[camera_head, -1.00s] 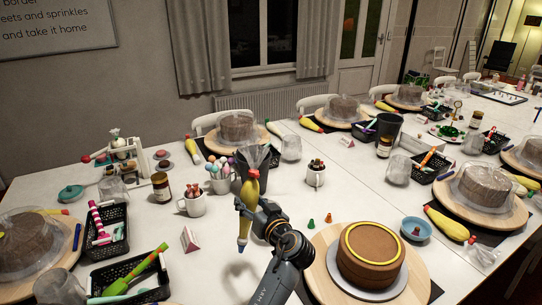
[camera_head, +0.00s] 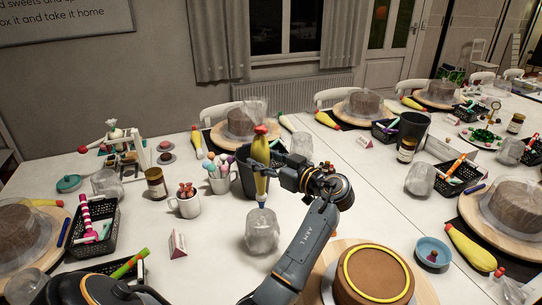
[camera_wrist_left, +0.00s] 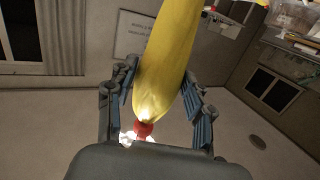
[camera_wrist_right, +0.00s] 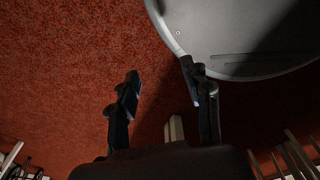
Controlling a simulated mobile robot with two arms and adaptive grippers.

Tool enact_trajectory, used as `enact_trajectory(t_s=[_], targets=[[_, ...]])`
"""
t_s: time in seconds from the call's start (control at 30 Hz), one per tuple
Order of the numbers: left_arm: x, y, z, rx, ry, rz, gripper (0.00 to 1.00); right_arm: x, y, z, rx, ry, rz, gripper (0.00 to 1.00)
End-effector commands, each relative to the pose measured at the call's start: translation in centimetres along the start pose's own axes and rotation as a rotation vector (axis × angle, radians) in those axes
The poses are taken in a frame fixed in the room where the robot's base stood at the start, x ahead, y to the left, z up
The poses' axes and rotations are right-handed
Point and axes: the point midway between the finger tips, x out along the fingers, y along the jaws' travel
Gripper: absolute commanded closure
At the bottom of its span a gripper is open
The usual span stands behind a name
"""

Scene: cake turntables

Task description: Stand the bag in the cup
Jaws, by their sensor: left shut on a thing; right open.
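The yellow piping bag (camera_head: 261,165) is upright in my left gripper (camera_head: 277,172), red tie at the top and pale blue nozzle pointing down. In the left wrist view, the fingers are on both sides of the yellow bag (camera_wrist_left: 165,65), near its red tie. A tall dark cup (camera_head: 242,182) stands on the table behind the bag and is partly hidden by it. The bag is in front of the cup in the picture; its exact height over the table is unclear. My right gripper (camera_wrist_right: 163,105) is open and empty over red carpet, in the right wrist view only.
A crumpled clear object (camera_head: 262,234) stands below the nozzle; I cannot tell if they touch. A brown cake (camera_head: 374,278) is at the front right.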

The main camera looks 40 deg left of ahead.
Motion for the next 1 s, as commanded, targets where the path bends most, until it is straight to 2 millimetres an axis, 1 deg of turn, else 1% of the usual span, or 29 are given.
enact_trajectory(t_s=[0.03, 0.1, 0.2, 0.27, 0.37, 0.6, 0.67, 0.83, 0.9, 1.0], targets=[[0.1, 0.0, 0.6, 0.002, 0.002, 0.000, 0.59, 0.3, -0.1, 1.1, 0.000, -0.015, -0.001, 0.51], [0.1, 0.0, 1.4, 0.001, 0.002, 0.000, 0.59, 0.5, -0.1, 2.4, -0.001, -0.033, -0.001, 0.51], [0.2, 0.0, 2.6, 0.002, 0.002, 0.000, 0.59, 0.9, -0.2, 3.8, -0.001, -0.055, -0.002, 0.51], [0.3, 0.0, 3.4, 0.002, 0.002, 0.000, 0.59, 1.1, -0.2, 4.3, -0.001, -0.060, -0.002, 0.51], [0.4, 0.0, 4.5, 0.003, 0.002, 0.000, 0.59, 1.5, -0.1, 4.2, -0.002, -0.058, -0.001, 0.51], [0.6, 0.0, 7.4, 0.003, 0.001, 0.001, 0.59, 2.5, 0.2, 1.6, -0.002, -0.017, 0.003, 0.51], [0.6, 0.0, 8.2, 0.003, 0.001, 0.001, 0.59, 2.7, 0.3, 1.3, -0.002, -0.012, 0.004, 0.51], [0.8, 0.1, 10.2, 0.003, 0.001, 0.001, 0.59, 3.4, 0.2, 1.7, -0.002, -0.017, 0.003, 0.51], [0.9, 0.1, 11.3, 0.000, 0.001, 0.001, 0.59, 4.8, 0.1, 2.1, -0.002, -0.021, 0.002, 0.51], [0.9, 0.1, 12.4, -0.001, 0.001, 0.001, 0.59, 5.9, 0.0, 2.8, -0.002, -0.029, 0.001, 0.51]])
